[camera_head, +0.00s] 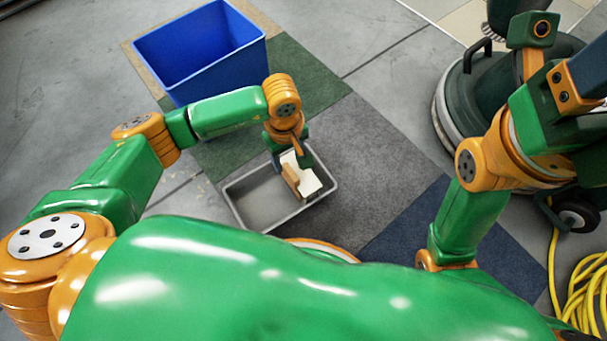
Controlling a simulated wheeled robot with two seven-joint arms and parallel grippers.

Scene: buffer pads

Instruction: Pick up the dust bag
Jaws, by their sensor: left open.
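A white item with a tan block-like part, which looks like the dust bag (312,183), lies in the right part of a shallow grey tray (237,203) on the floor. My left gripper (289,161) points down over the tray, at the far side of the bag. It is open, and its fingers partly cover the bag's far end. I cannot tell whether they touch it. My right arm hangs at the right, and its gripper is hidden behind my body.
A blue bin (215,70) stands beyond the tray. A dark green floor machine (475,95) stands at the right, with a coiled yellow cable (590,285) nearby. Grey carpet tiles (375,150) between tray and machine are clear.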

